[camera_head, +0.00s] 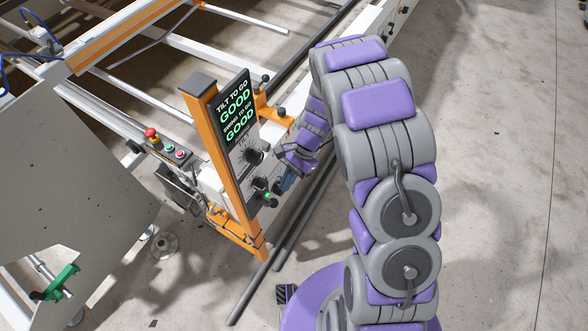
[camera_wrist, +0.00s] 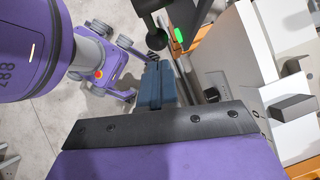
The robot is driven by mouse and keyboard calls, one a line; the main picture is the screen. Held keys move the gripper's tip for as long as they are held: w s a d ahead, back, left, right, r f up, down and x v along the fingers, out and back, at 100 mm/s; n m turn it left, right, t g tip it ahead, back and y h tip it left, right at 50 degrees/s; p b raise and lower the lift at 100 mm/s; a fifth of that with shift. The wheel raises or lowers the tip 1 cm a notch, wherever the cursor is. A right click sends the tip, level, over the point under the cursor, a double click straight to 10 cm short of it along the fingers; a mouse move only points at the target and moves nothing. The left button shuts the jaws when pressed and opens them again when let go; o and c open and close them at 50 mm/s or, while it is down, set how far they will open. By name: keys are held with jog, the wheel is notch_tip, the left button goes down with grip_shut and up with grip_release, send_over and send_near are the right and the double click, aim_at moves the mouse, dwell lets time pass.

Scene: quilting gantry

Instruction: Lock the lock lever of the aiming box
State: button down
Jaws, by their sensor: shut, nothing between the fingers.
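The aiming box (camera_head: 238,125) has a black panel reading "TILT TO GO GOOD" and a second "GOOD" in green, beside an orange post. Several dark knobs sit on its face, with a small green piece (camera_head: 267,196) low down. In the wrist view its pale side is at right (camera_wrist: 235,88), and a black round-ended part (camera_wrist: 157,39) lies beyond my fingers, near the green piece (camera_wrist: 178,35). I cannot tell surely which part is the lock lever. My gripper (camera_head: 285,182) is shut and empty, close beside the box's lower face; its blue fingers (camera_wrist: 155,84) show in the wrist view. Contact is unclear.
A control box (camera_head: 168,148) with a red button and coloured buttons stands left of the orange post (camera_head: 222,150). White gantry rails (camera_head: 110,110) cross behind. Dark rails (camera_head: 300,215) run below the box. The concrete floor at right is clear.

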jog(key=shift+s+a+f+b, duration=0.35)
jog(key=shift+s+a+f, duration=0.4)
jog(key=shift+a+f, duration=0.2)
jog(key=shift+r+p, duration=0.1)
jog(key=shift+p, duration=0.2)
jog(key=shift+s+a+f+g+y+p, duration=0.15)
jog(key=shift+f+g+y+p, duration=0.25)
jog(key=shift+g+y+p, duration=0.4)
jog(key=shift+s+a+f+g+y+p, duration=0.1)
jog(key=shift+s+f+g+y+p, duration=0.15)
jog(key=shift+f+g+p, duration=0.5)
jog(key=shift+s+a+f+g+y+p, duration=0.15)
jog(key=shift+g+y+p, duration=0.4)
jog(key=shift+p, duration=0.55)
jog(key=shift+r, duration=0.1)
